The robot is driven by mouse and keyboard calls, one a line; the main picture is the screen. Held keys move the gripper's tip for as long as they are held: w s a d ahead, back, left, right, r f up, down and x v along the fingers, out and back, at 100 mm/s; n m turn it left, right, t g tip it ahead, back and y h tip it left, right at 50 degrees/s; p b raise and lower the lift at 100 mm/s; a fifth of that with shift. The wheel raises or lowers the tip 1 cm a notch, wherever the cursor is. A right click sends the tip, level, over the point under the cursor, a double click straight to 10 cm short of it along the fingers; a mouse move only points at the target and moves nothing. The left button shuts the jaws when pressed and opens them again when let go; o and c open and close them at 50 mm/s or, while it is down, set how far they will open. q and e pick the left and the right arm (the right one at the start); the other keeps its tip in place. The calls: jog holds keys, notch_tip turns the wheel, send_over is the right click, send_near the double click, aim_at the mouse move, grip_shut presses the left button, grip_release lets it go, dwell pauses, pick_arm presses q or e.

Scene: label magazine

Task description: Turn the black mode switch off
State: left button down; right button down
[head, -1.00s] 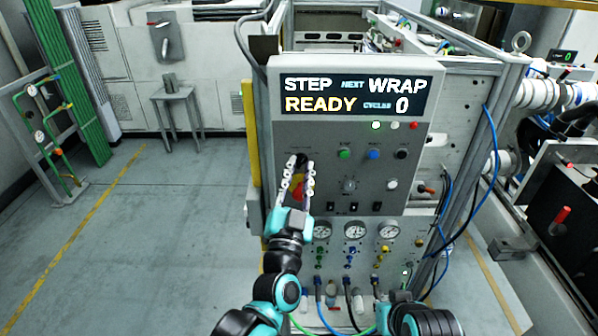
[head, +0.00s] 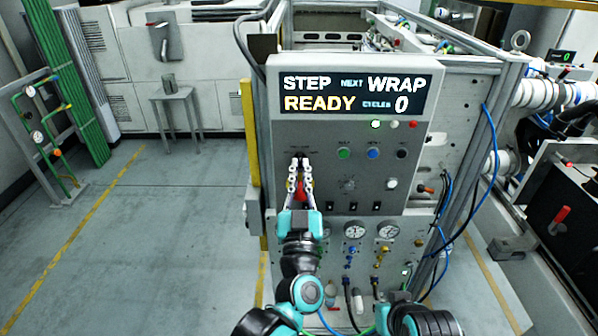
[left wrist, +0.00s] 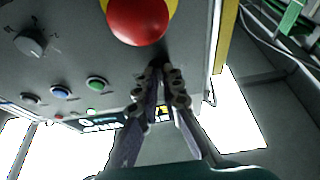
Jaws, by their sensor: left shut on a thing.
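The black mode switch (head: 300,156) is on the upper left of the grey control panel (head: 330,205), above the red emergency-stop button (head: 301,190). My left gripper (head: 300,164) is shut on the switch, and its fingertips hide most of it. In the left wrist view the fingertips of my left gripper (left wrist: 163,76) are close together at the panel face, just below the red button (left wrist: 138,20). The angle of the switch cannot be told. My right gripper is not in view.
The display (head: 352,95) reads STEP, NEXT WRAP, READY, CYCLES 0. Green (head: 344,153), blue (head: 373,153) and black (head: 402,153) buttons lie right of the switch, with a grey knob (head: 348,184) below them. Gauges and hoses are lower.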

pick_arm(q)
jog(key=n+y, duration=0.2)
jog(key=n, duration=0.2)
jog(key=shift+d, duration=0.2)
jog(key=n+y, duration=0.1)
jog(key=n, duration=0.1)
jog(key=n+g+y+p, duration=0.1)
jog(key=n, duration=0.2)
jog(key=shift+d+r+y, duration=0.15)
jog(key=shift+y, duration=0.15)
jog(key=n+g+y+p, duration=0.1)
jog(key=n, duration=0.2)
jog(key=n+p, duration=0.1)
jog(key=n, duration=0.1)
jog(key=shift+d+r+n+g+y+p, duration=0.1)
jog(key=shift+r+n+g+y+p, duration=0.05)
jog(key=shift+n+g+y+p, duration=0.55)
jog(key=shift+n+g+p, duration=0.3)
jog(key=shift+n, duration=0.9)
jog(key=c, duration=1.7)
grip_release()
